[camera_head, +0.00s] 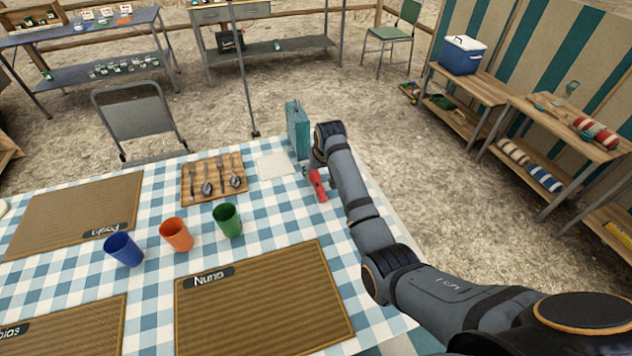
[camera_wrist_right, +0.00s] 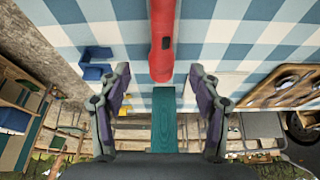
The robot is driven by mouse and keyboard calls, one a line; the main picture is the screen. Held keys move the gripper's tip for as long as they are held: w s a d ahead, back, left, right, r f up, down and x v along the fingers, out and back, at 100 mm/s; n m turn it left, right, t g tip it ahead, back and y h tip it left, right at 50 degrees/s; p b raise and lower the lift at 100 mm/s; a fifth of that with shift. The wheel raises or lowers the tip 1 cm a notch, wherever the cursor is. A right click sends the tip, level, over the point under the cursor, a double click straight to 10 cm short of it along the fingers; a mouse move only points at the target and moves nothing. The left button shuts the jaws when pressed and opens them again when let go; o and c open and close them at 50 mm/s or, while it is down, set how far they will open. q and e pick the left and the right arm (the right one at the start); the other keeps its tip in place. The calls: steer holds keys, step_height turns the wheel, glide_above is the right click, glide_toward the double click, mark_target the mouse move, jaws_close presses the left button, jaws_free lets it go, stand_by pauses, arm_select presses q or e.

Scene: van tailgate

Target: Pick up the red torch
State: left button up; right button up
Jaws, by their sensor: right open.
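The red torch (camera_head: 318,186) lies on the blue-and-white checked cloth near the table's right edge. In the right wrist view the torch (camera_wrist_right: 161,40) comes down from the top middle, its near end about level with the gap between my fingertips. My right gripper (camera_head: 309,173) is at the far end of the torch in the head view, partly hidden by its own arm. In the right wrist view the right gripper (camera_wrist_right: 158,76) is open, with one finger on each side of the torch's line and clear space at both sides. My left gripper is not in view.
A teal box (camera_head: 298,130) stands close behind the right gripper. A wooden tray with cutlery (camera_head: 184,196), a white napkin (camera_head: 274,166) and blue (camera_head: 123,249), orange (camera_head: 176,234) and green (camera_head: 227,220) cups stand to the left. The woven Nuno mat (camera_head: 260,305) lies in front.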

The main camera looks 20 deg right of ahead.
mark_target(317, 179)
steer(key=shift+f, duration=0.3)
steer(key=x, duration=0.4)
steer(key=shift+a+f, duration=0.1)
steer(key=shift+f, duration=0.2)
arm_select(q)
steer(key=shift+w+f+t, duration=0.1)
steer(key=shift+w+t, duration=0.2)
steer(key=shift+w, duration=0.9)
arm_select(e)
steer(key=shift+r, duration=0.1)
jaws_close()
